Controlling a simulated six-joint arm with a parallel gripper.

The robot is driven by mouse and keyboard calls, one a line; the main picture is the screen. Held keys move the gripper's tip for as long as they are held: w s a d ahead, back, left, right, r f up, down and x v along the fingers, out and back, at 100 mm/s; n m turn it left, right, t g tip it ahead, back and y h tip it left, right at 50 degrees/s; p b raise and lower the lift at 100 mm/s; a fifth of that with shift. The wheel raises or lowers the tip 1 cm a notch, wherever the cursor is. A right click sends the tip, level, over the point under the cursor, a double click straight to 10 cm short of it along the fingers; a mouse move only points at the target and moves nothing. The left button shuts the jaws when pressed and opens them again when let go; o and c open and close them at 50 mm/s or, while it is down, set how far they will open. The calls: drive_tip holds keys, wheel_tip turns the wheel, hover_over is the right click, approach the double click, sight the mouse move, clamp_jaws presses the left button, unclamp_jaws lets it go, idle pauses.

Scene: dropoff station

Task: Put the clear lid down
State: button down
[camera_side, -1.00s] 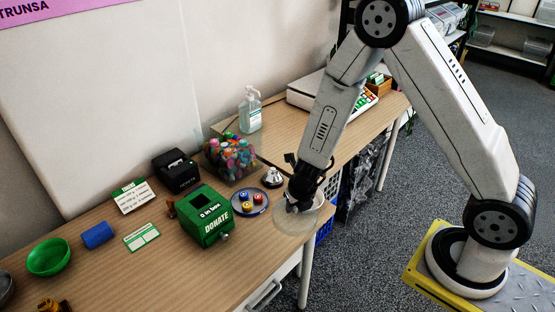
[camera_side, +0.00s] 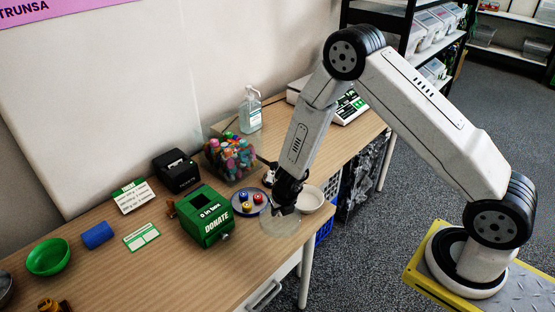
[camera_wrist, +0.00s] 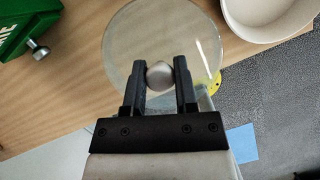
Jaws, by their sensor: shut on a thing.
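The clear lid (camera_side: 279,224) is a see-through round disc with a pale knob. In the wrist view the lid (camera_wrist: 125,40) fills the upper middle, and its grey knob (camera_wrist: 159,75) sits between the two fingertips. My gripper (camera_side: 284,208) is shut on the knob, and it also shows in the wrist view (camera_wrist: 159,83). The lid is over the front edge of the table, right of the green donation box. I cannot tell whether it touches the tabletop.
A white bowl (camera_side: 311,198) is just right of the lid. The green donation box (camera_side: 207,216) is to the left, and a blue plate (camera_side: 263,206) with coloured pieces lies behind. A jar of coloured items (camera_side: 230,157) stands further back. Bare tabletop lies in front of the box.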

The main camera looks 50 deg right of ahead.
sight(279, 215)
drive_tip(key=shift+w+f, duration=0.1)
drive_tip(key=shift+w+f, duration=0.15)
drive_tip(key=shift+f, duration=1.55)
drive_tip(key=shift+f, duration=0.15)
drive_tip(key=shift+c, duration=1.9)
unclamp_jaws()
drive_tip(key=v, duration=1.2)
